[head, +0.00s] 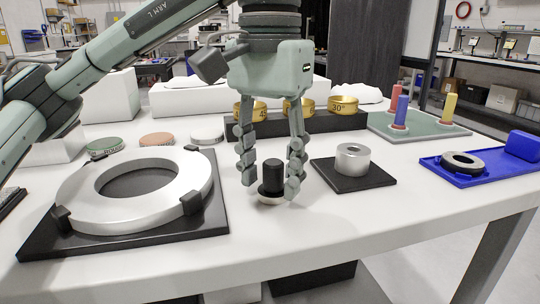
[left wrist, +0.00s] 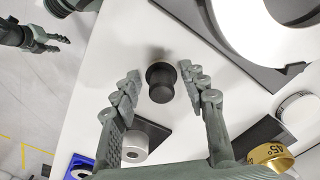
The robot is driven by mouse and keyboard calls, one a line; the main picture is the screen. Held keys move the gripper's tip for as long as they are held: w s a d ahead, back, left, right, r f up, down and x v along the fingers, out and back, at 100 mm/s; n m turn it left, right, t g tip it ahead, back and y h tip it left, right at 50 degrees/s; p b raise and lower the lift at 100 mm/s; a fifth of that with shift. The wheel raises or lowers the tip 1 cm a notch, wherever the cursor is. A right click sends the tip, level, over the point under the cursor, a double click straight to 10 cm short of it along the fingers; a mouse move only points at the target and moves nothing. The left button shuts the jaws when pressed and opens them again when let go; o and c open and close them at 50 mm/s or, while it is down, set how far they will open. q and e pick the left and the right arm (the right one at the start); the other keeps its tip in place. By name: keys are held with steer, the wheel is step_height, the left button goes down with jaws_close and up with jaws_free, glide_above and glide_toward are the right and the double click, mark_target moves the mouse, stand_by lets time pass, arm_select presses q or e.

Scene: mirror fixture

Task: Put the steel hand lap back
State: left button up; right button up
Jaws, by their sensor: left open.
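The steel hand lap (head: 269,194) stands upright on the white table, a short steel disc with a black knob handle on top. In the left wrist view its black knob (left wrist: 160,82) shows from above, between the fingers. My left gripper (head: 270,189) is open and points down, with one finger on each side of the lap. Gaps show between the fingers and the knob in the left wrist view. My right gripper (left wrist: 63,44) shows small at the upper left of the left wrist view, away from the table, its fingers apart and empty.
A large mirror ring (head: 75,205) sits clipped on a black base at left. A steel cylinder (head: 352,158) stands on a black pad (head: 350,183) to the right. Behind are a black rack (head: 340,122) of brass rings and a green pegboard (head: 420,132). A blue tray (head: 500,170) lies at right.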

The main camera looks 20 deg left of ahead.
mark_target(270, 164)
arm_select(q)
steer(key=shift+r, duration=0.2)
step_height(270, 164, up, 12)
steer(key=p, duration=0.3)
steer(key=shift+p, duration=0.35)
arm_select(e)
step_height(270, 164, down, 8)
steer(key=w+g, duration=0.1)
steer(key=shift+w+d+f, duration=0.15)
steer(key=shift+w, duration=0.1)
